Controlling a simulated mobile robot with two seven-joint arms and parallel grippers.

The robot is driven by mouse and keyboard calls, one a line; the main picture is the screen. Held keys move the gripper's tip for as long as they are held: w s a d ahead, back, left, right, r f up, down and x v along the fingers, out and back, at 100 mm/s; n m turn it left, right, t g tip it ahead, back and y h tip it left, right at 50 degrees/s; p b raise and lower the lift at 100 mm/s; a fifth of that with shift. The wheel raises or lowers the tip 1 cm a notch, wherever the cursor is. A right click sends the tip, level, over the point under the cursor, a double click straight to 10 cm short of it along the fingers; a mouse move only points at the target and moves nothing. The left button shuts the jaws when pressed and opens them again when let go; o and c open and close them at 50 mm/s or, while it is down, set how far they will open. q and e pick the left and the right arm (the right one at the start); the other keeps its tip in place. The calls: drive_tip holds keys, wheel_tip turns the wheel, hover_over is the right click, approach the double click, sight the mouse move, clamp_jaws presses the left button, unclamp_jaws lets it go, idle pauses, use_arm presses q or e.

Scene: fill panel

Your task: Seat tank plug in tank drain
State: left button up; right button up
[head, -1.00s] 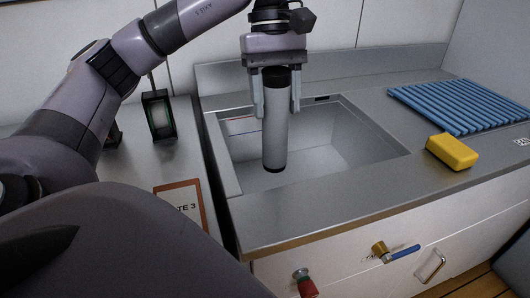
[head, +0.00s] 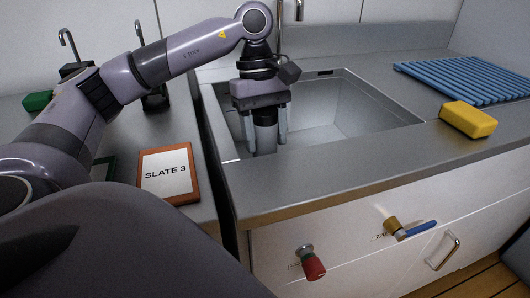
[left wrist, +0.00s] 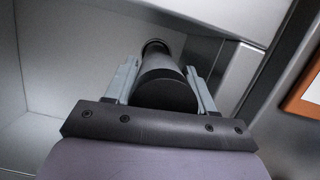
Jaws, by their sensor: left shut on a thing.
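The tank plug, a grey cylinder with black ends (head: 266,134), is held upright in my left gripper (head: 267,148) inside the left part of the metal sink tank (head: 352,105). Its lower part is hidden behind the tank's front rim in the head view. In the left wrist view the plug (left wrist: 166,88) lies between the two grey fingers of my left gripper (left wrist: 163,80), pointing down into the tank. A dark round shape shows at its far end; I cannot tell whether that is the plug's foot or the drain. My right gripper is not in view.
A yellow sponge (head: 467,119) and a blue ribbed rack (head: 465,80) lie right of the tank. An orange-framed "SLATE 3" board (head: 168,174) lies on the left counter. A red knob (head: 313,267) and a blue-handled tap valve (head: 405,230) stick out of the front panel.

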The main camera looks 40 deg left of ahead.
sight(265, 153)
use_arm(q)
wheel_tip(265, 153, down, 4)
drive_tip(key=shift+f+b, duration=0.1)
drive_tip(key=shift+b, duration=0.4)
drive_tip(key=shift+f, duration=0.3)
drive_tip(key=o, duration=1.3)
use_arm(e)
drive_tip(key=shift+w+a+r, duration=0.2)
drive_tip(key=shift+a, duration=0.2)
